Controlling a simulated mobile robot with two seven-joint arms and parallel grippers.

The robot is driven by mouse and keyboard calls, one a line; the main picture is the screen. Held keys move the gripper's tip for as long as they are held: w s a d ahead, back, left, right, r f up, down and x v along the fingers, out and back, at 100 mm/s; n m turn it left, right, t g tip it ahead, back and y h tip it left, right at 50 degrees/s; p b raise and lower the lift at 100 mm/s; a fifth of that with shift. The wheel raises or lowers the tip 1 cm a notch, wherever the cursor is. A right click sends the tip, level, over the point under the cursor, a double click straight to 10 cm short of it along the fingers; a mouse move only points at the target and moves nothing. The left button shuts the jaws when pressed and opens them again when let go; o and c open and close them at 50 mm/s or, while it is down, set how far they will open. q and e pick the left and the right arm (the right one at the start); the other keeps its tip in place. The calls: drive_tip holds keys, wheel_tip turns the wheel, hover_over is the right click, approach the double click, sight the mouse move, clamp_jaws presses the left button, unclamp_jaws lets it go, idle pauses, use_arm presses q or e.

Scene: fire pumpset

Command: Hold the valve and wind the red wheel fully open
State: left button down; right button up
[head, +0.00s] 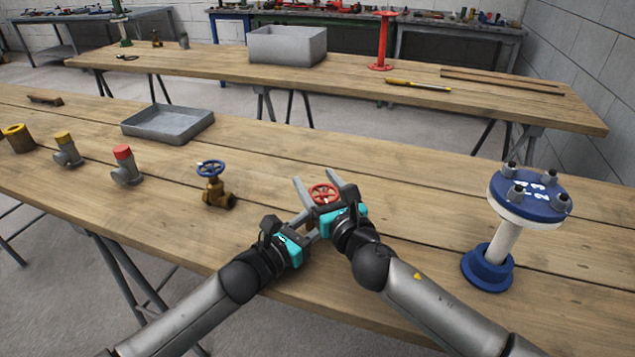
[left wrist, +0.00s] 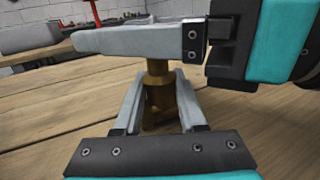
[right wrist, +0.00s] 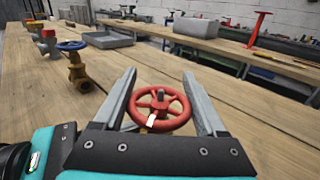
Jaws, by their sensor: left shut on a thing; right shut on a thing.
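The red wheel (head: 322,193) sits on a brass valve near the front edge of the bench. My right gripper (head: 316,179) reaches over it, and in the right wrist view the wheel (right wrist: 158,122) lies between the two fingers, which are shut on its rim. In the left wrist view the brass valve body (left wrist: 159,98) stands upright between the fingers of my left gripper (left wrist: 159,85), which is shut on it. The right gripper's finger crosses above and hides the wheel there. In the head view the valve body is mostly hidden by my grippers.
A brass valve with a blue wheel (head: 211,168) stands left of my grippers. A blue flanged post (head: 503,240) stands to the right. A red-capped fitting (head: 124,165), a yellow-capped fitting (head: 65,150) and a grey tray (head: 168,124) are further left. Bench behind the wheel is clear.

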sight(322, 193)
drive_tip(key=c, duration=0.6)
drive_tip(key=shift+y, duration=0.3)
drive_tip(key=n+y, duration=0.1)
drive_tip(key=n+g+y, duration=0.2)
drive_tip(key=shift+s+a, duration=0.15)
drive_tip(key=shift+a, duration=0.1)
drive_tip(key=n+g+y, duration=0.2)
drive_tip(key=g, duration=0.1)
drive_tip(key=n+g+y, duration=0.1)
drive_tip(key=g+y, duration=0.1)
drive_tip(key=shift+s+a+n, duration=0.3)
drive_tip(key=shift+a+n, duration=0.05)
drive_tip(key=shift+n, duration=0.05)
drive_tip(key=shift+s+a+f+n+g+y, duration=0.15)
drive_tip(key=shift+n+g+y, duration=0.3)
drive_tip(key=shift+n+g, duration=0.5)
drive_tip(key=shift+s+r+n+g+y, duration=0.15)
drive_tip(key=shift+n+g+y, duration=0.3)
drive_tip(key=shift+g, duration=0.8)
drive_tip(key=shift+s+a+f+n+g+y, duration=0.1)
drive_tip(key=shift+s+n+g+y, duration=0.25)
drive_tip(key=shift+n+g, duration=0.6)
drive_tip(key=shift+g, duration=0.45)
drive_tip(key=shift+s+n+g, duration=0.25)
drive_tip(key=shift+n+g, duration=0.2)
drive_tip(key=shift+g, duration=0.35)
drive_tip(key=o, duration=1.3)
